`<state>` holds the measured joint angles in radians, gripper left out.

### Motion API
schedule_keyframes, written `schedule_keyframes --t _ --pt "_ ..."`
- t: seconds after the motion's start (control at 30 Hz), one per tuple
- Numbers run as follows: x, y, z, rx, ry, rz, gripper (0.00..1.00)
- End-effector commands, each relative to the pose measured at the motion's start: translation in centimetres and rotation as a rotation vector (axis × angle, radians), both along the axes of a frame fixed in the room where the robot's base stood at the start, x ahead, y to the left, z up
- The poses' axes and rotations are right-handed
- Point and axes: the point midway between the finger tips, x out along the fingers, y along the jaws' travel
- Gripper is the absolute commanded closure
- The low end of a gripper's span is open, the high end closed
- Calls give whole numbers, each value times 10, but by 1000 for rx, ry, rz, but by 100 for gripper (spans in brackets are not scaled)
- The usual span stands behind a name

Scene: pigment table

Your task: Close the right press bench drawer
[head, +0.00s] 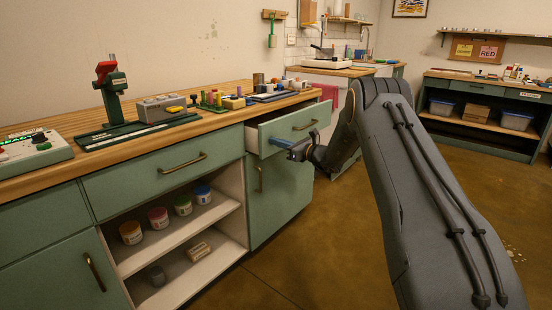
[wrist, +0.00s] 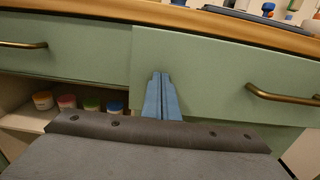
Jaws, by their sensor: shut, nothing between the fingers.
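The right press bench drawer (head: 287,125) stands pulled out from the green bench, its pale side showing in the head view. Its green front (wrist: 215,65) fills the right of the wrist view, with a brass bar handle (wrist: 285,97) to the right of my fingers. The handle also shows in the head view (head: 305,125). My gripper (head: 274,142) has its blue fingers together, with nothing between them. The fingertips (wrist: 160,76) point at the lower left part of the drawer front. I cannot tell whether they touch it.
The left drawer (head: 170,165) sits flush in the bench. Below it an open shelf (head: 190,222) holds several paint jars. The wooden benchtop (head: 60,165) carries a small press, a grey box and other small items. The brown floor (head: 320,240) in front is clear.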

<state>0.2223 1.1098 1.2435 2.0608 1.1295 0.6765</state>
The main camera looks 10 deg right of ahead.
Motion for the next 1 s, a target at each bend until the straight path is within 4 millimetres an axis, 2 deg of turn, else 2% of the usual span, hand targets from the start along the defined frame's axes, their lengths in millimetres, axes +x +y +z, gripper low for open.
schedule_keyframes --t 0.1,0.4,0.63,1.0 --pt "24 18 -5 -2 -3 -1 100" --pt "62 53 -3 -1 -2 2 100" --pt "74 64 -1 -1 -1 2 100" --pt "77 71 3 0 -3 2 100"
